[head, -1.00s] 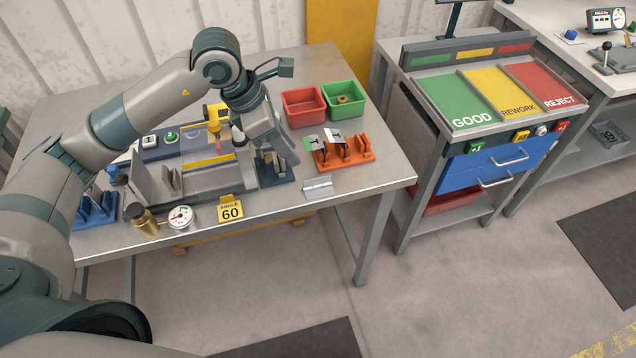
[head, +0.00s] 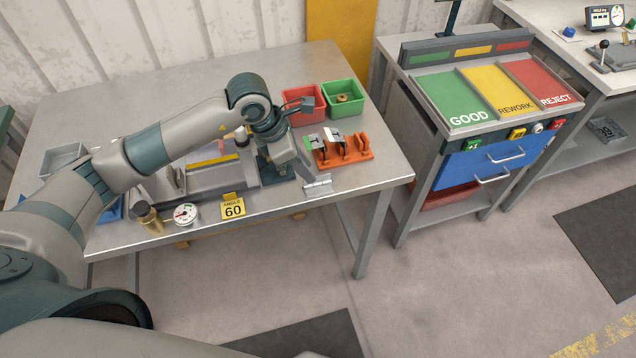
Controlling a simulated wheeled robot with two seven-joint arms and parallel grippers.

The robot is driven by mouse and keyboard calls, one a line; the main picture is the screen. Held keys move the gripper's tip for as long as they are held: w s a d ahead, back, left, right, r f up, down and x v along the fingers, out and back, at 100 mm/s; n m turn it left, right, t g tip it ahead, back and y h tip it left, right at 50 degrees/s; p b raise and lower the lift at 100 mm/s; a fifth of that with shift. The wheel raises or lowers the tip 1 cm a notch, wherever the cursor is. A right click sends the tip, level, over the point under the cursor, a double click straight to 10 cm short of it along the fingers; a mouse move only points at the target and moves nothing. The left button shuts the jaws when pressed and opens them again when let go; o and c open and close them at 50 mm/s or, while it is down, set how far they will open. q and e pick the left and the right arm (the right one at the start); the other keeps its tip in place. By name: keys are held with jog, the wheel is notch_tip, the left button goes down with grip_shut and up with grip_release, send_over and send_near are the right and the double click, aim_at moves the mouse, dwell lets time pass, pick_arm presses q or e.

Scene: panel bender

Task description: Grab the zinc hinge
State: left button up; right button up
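The zinc hinge (head: 318,183) is a small silvery flat piece with a darker line across it. It lies near the front right edge of the grey table (head: 372,183), in front of the orange rack. My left gripper (head: 304,172) points down right beside the hinge, at its upper left, and overlaps its edge in the picture. The fingers are small and partly hidden by the gripper body, so I cannot tell how far apart they are or whether they touch the hinge. My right gripper is not in the head view.
The orange rack (head: 359,155) holding tagged parts stands just behind the hinge. A red bin (head: 303,112) and a green bin (head: 345,108) stand behind it. The bender (head: 200,181), a yellow "ANGLE 60" sign (head: 233,208) and a dial gauge (head: 186,214) are to the left.

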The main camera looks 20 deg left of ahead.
aim_at(319, 185)
pick_arm(q)
jog(key=shift+w+d+f+p, duration=0.35)
jog(key=shift+f+p, duration=0.1)
jog(key=shift+p, duration=0.15)
jog(key=p+x, duration=0.1)
jog(key=x, duration=0.2)
jog(key=shift+w+r, duration=0.1)
jog(key=shift+w, duration=0.05)
jog(key=shift+f, duration=0.45)
jog(key=shift+w, duration=0.1)
grip_shut()
